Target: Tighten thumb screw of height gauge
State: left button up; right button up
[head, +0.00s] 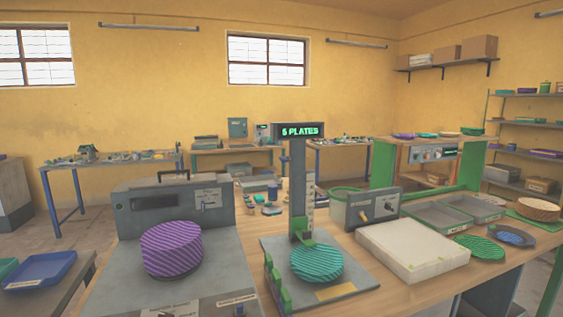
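The height gauge (298,190) stands on the wooden table in the middle of the head view. It has an upright grey post with a scale and a dark display on top reading "5 PLATES". A green slider (303,234) sits low on the post, with an arm reaching over a teal striped plate stack (316,263) on the gauge's grey base (346,289). The slider seems close to the stack's top; I cannot tell if they touch. The thumb screw is too small to make out. Neither of my grippers is in view.
A grey press-like machine (130,206) with a purple striped stack (171,249) stands left of the gauge. Right of it are a control box (365,207), a white slab (412,250), grey trays (436,217) and a green plate (479,247). A blue tray (40,270) lies far left.

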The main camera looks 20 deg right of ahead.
aim_at(283, 160)
jog(key=j+z, duration=0.2)
jog(key=z, duration=0.2)
jog(key=k+j+z, duration=0.15)
jog(key=z, duration=0.2)
jog(key=k+j+z, duration=0.1)
jog(key=z, duration=0.3)
